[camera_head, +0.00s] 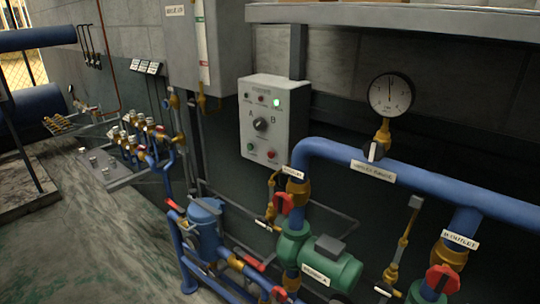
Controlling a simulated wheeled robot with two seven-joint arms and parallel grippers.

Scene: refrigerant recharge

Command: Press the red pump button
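A light grey control box (274,120) is mounted on the wall near the middle of the view. Its lower right corner carries a red button (271,154), and a green button (250,147) sits to the left of it. A black selector knob (261,124) is in the middle, between the letters A and B. Along the top are small indicator lamps, and the right one (276,103) glows green. The labels are too small to read. Neither of my grippers is in view, and nothing covers the red button.
Blue pipes (430,186) with a round gauge (391,94) run right of the box. A green pump (332,268) and red-handled valves stand below. A blue canister (205,222) is at lower middle. A manifold with several valves (137,135) is left. Floor at lower left is open.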

